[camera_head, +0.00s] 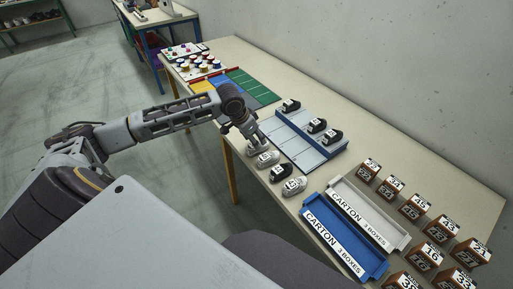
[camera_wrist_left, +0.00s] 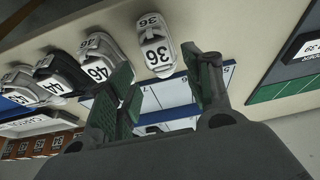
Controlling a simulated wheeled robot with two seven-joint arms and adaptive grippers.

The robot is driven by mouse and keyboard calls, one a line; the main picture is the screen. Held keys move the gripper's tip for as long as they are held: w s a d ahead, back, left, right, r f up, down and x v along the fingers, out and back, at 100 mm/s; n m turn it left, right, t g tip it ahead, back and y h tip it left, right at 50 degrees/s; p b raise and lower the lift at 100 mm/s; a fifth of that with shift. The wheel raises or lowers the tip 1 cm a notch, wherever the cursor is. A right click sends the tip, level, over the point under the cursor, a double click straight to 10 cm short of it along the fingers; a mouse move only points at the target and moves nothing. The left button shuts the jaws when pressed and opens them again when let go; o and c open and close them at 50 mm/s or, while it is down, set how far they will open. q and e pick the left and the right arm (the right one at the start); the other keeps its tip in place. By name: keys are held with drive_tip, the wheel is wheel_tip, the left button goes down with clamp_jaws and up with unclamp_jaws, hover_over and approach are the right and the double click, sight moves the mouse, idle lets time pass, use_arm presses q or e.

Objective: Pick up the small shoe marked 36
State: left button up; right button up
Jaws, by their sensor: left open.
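The light grey shoe marked 36 (camera_wrist_left: 155,45) lies on the table in the left wrist view, a little beyond the open fingers of my left gripper (camera_wrist_left: 165,85) and roughly in line with the gap between them. In the head view my left gripper (camera_head: 252,146) is low over the table beside the row of shoes, and it seems to hide the shoe marked 36. My right gripper is not in view.
A dark shoe (camera_head: 281,172) and another grey shoe (camera_head: 294,186) continue the row. A blue-edged rack (camera_head: 301,144) with several dark shoes stands behind. A blue carton tray (camera_head: 338,236), a grey carton tray (camera_head: 367,214) and several brown boxes (camera_head: 389,187) are to the right.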

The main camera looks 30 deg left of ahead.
use_arm(q)
drive_tip(key=shift+s+a+x, duration=0.15)
drive_tip(key=shift+x, duration=0.8)
drive_tip(key=shift+s+a+x, duration=0.1)
drive_tip(key=shift+x, duration=1.65)
drive_tip(key=c, duration=0.8)
drive_tip(key=shift+r, duration=5.05)
